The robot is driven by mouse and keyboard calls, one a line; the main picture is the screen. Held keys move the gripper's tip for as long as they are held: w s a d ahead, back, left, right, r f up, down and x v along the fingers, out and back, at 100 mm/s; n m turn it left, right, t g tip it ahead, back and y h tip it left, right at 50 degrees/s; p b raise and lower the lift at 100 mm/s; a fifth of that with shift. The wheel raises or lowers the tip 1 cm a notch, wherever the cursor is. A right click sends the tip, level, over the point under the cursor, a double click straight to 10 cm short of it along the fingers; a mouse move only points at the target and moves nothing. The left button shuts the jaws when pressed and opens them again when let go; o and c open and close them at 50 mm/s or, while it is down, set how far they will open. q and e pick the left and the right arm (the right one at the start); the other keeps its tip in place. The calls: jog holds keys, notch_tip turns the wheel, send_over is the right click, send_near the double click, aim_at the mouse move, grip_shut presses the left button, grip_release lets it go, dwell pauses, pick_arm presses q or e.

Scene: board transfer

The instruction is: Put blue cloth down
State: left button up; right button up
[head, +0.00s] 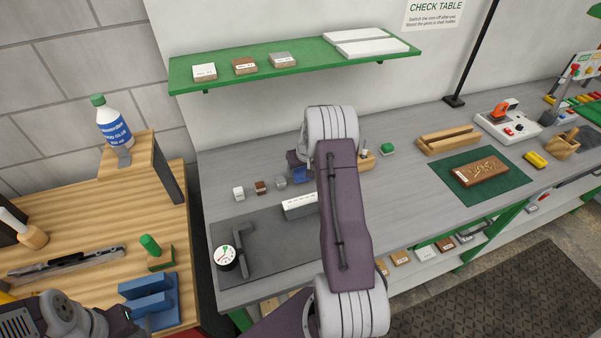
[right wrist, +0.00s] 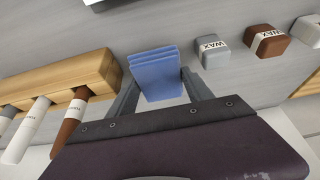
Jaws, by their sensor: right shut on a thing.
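The blue cloth (right wrist: 157,75) is a folded, layered pad between the two fingers of my right gripper (right wrist: 160,92) in the right wrist view. That gripper is shut on it. In the head view a small part of the blue cloth (head: 301,175) shows at my right gripper (head: 297,168), over the grey bench (head: 225,160), left of my arm. My arm hides part of this area. I cannot tell whether the cloth touches the bench top. Only part of my left arm shows at the lower left of the head view; its fingers are not visible.
Grey (right wrist: 212,52), brown (right wrist: 268,40) and white (right wrist: 308,28) wax blocks stand beside the cloth. A wooden holder (right wrist: 70,78) with wax sticks is on the other side. A green shelf (head: 225,77) hangs above. A dark mat (head: 275,250) lies in front.

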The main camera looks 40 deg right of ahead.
jog(key=shift+f, duration=0.85)
jog(key=shift+d+f, duration=0.1)
jog(key=shift+f, duration=0.2)
jog(key=shift+f+b, duration=0.2)
jog(key=shift+b, duration=0.1)
jog(key=o, duration=0.9)
jog(key=shift+o, duration=1.4)
jog(key=shift+s, duration=0.15)
